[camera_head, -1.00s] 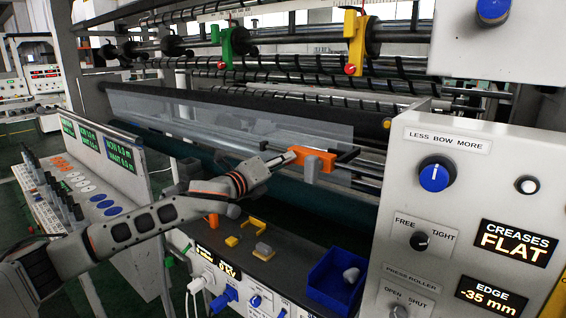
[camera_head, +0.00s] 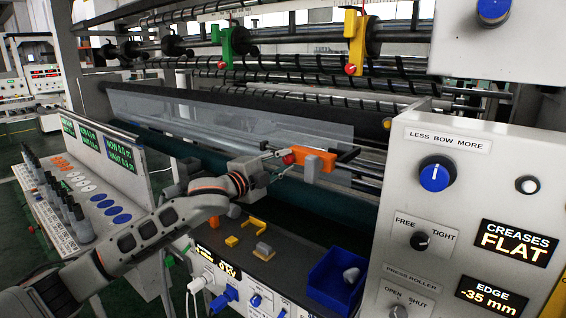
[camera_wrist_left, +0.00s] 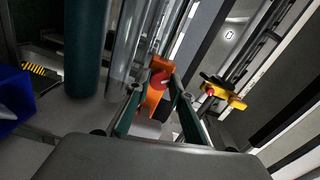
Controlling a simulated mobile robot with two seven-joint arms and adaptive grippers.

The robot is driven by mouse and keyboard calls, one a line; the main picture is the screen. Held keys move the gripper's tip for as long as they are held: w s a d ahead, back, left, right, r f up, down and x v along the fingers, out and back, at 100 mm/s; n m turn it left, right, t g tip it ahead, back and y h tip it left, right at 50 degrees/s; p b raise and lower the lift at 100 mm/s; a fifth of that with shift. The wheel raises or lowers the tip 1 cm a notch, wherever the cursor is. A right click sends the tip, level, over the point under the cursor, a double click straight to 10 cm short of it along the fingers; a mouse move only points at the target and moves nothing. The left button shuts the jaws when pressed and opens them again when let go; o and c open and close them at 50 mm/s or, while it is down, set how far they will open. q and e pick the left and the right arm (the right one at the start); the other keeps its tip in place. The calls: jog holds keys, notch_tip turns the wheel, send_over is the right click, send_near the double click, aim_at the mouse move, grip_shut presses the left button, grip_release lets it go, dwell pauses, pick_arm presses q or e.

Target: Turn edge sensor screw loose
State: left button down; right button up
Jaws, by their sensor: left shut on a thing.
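The edge sensor (camera_head: 325,159) is an orange bracket on a rail in front of the clear film; it also shows in the left wrist view (camera_wrist_left: 152,101). Its screw has a round red head (camera_head: 289,158) on the sensor's left end, seen in the left wrist view (camera_wrist_left: 160,81) with a pale mark across it. My left gripper (camera_head: 279,161) reaches in from the left with its two fingers on either side of the red head. It is shut on the screw; the exact contact is small in the picture. My right gripper is not in view.
Clear film (camera_head: 225,117) and rollers stretch behind the sensor. Below is a dark shelf with yellow pieces (camera_head: 253,225) and a blue bin (camera_head: 335,281). The control panel (camera_head: 468,190) at the right reads EDGE -35 mm and CREASES FLAT.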

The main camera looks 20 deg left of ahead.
pick_arm(q)
jog(key=n, duration=0.4)
jog(key=shift+n, duration=0.3)
dwell(0.4)
jog(key=c, duration=1.8)
grip_release()
jog(key=v, duration=1.2)
